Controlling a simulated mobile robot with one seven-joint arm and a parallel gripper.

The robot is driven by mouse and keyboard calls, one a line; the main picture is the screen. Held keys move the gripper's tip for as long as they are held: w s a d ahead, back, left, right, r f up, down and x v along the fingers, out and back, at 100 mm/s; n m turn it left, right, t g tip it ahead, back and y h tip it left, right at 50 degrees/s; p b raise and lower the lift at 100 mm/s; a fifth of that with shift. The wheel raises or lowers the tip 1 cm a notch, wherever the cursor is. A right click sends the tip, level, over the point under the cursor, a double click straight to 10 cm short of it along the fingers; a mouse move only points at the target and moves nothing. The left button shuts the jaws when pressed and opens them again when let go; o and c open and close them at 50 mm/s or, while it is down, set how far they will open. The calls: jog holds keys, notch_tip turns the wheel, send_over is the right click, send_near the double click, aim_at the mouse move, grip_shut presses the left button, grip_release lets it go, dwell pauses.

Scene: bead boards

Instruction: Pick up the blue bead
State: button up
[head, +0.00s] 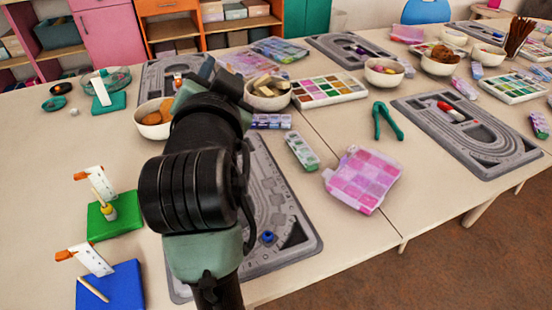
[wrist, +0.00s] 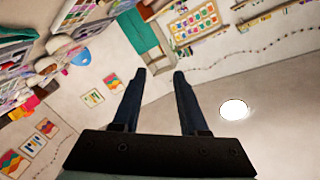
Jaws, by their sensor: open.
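The small blue bead (head: 268,237) lies on the near grey bead board (head: 290,262), in its lower right part, in the head view. My arm stands in front of this board and hides its left and middle parts. My gripper (head: 205,75) is raised above the table beyond the bead, well apart from it. In the wrist view my gripper (wrist: 160,74) is open, with nothing between its two fingers. The wrist camera looks toward the wall and ceiling, and the bead is not in that view.
A pink bead box (head: 362,180), a paint-like bead tray (head: 328,89) and green pliers (head: 387,121) lie to the right. Bowls (head: 268,94) stand behind my arm. Green (head: 115,222) and blue (head: 112,287) blocks stand at left. Another bead board (head: 470,137) lies at right.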

notch_tip(320, 180, down, 4)
jog(key=w+a+m+g+p, duration=0.1)
jog(key=m+g+p, duration=0.2)
jog(key=g+p, duration=0.15)
jog(key=m+g+h+p, duration=0.5)
jog(key=m+g+p, duration=0.5)
jog(key=p, duration=0.4)
send_near(266, 237)
jog(key=shift+n+g, duration=0.35)
jog(key=shift+n, duration=0.25)
jog(key=x, duration=0.5)
jog(key=w+x, duration=0.1)
jog(key=x, duration=0.2)
jog(key=shift+d+f, duration=0.1)
jog(key=shift+f, duration=0.05)
jog(key=shift+s+f, duration=0.1)
grip_shut()
